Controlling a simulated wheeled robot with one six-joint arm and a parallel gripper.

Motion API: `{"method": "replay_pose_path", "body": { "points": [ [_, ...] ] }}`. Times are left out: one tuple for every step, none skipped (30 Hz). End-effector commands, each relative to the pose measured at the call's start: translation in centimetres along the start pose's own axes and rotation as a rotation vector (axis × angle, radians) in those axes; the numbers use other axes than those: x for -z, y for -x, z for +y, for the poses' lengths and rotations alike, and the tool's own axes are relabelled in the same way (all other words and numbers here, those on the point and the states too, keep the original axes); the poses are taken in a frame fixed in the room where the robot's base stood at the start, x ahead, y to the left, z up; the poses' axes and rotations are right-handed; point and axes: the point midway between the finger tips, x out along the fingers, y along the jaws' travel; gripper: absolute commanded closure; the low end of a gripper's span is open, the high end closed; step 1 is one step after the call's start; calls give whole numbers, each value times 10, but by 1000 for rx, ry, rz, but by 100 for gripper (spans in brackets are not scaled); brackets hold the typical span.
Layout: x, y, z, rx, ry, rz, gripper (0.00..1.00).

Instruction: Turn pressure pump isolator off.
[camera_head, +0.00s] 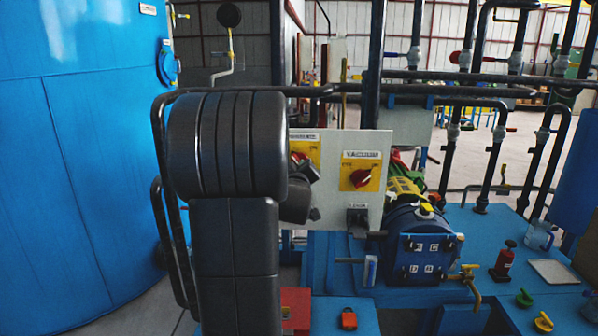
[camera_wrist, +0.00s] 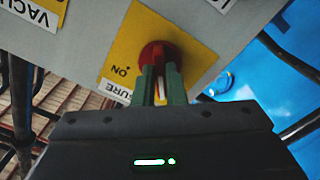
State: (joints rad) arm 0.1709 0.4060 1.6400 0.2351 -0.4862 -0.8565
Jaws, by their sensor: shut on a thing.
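The pressure pump isolator is a red rotary knob (camera_wrist: 158,52) on a yellow plate (camera_wrist: 195,48) with an "ON" mark, its label partly hidden. My gripper (camera_wrist: 161,80) has its two green-grey fingers closed around the knob in the wrist view. In the head view, the left yellow plate (camera_head: 307,153) of the pale panel is partly covered by my arm and gripper (camera_head: 310,172). The knob's exact pointing direction is hidden by the fingers.
A second red knob (camera_head: 361,179) on a yellow plate, labelled vacuum, sits right of it on the same panel (camera_head: 338,205). A large blue tank (camera_head: 75,180) stands at left. A blue motor (camera_head: 415,245) and black pipes lie at right.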

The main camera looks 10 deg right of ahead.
Motion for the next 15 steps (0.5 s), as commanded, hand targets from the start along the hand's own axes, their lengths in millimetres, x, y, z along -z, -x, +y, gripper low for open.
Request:
{"method": "replay_pose_path", "body": {
  "points": [
    [0, 0, 0, 0, 26, 1, 100],
    [0, 0, 0, -1, 42, 1, 100],
    [0, 0, 0, -1, 60, 1, 100],
    [0, 0, 0, -1, 74, 1, 100],
    [0, 0, 0, -1, 85, 1, 100],
    [0, 0, 0, -1, 100, 1, 100],
    [0, 0, 0, -1, 108, 1, 100],
    [0, 0, 0, -1, 116, 1, 100],
    [0, 0, 0, -1, 127, 1, 100],
    [0, 0, 0, -1, 133, 1, 100],
    [0, 0, 0, -1, 137, 1, 100],
    [0, 0, 0, -1, 143, 1, 100],
    [0, 0, 0, -1, 146, 1, 100],
    [0, 0, 0, -1, 149, 1, 100],
    [0, 0, 0, -1, 152, 1, 100]
  ]
}}
